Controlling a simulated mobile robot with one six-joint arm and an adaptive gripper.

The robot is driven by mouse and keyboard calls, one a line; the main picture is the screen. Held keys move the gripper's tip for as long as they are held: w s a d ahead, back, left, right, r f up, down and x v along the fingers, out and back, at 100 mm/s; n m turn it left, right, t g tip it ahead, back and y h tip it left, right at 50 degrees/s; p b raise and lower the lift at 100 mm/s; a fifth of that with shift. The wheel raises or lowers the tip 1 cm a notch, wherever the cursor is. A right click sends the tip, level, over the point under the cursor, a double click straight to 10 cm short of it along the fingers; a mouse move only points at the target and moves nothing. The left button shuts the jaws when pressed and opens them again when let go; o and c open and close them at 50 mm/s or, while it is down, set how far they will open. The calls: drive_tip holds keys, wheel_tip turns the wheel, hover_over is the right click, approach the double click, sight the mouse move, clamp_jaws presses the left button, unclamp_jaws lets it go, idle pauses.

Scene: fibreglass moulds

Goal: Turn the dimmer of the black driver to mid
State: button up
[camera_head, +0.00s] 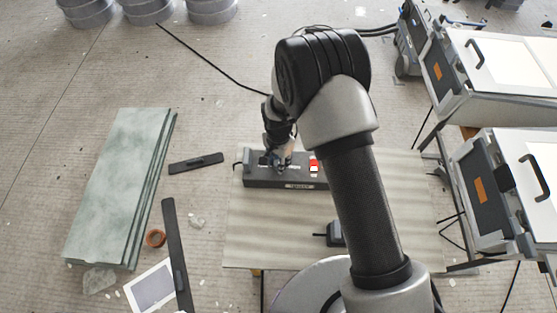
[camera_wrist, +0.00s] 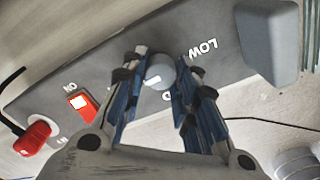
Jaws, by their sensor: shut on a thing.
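The black driver (camera_head: 257,181) is a long dark box on the pale work board. Its top face also shows in the wrist view (camera_wrist: 118,82), with white lettering including "LOW", seen upside down. My gripper (camera_head: 277,161) is over the left half of the driver. In the wrist view my gripper (camera_wrist: 160,70) is shut on the round grey dimmer knob (camera_wrist: 160,72), one finger on each side. A pale mark shows on the knob, but its exact setting is hard to read. The fingers hide part of the scale.
A red rocker switch (camera_wrist: 82,103) sits beside the knob; it also shows in the head view (camera_head: 314,166). A red part (camera_wrist: 35,138) is further left. The board (camera_head: 245,235) has bare room in front of the driver. Grey-green sheets (camera_head: 115,185) lie left; white-lidded cases (camera_head: 500,65) stand right.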

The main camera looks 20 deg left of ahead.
drive_tip(key=shift+n, duration=0.3)
drive_tip(key=n, duration=0.3)
drive_tip(key=shift+n+b, duration=0.3)
drive_tip(key=shift+b, duration=0.1)
drive_tip(key=n, duration=0.4)
drive_tip(key=shift+n, duration=0.3)
drive_tip(key=n+b, duration=0.1)
drive_tip(key=n, duration=0.3)
drive_tip(key=shift+n, duration=2.4)
drive_tip(key=o, duration=1.1)
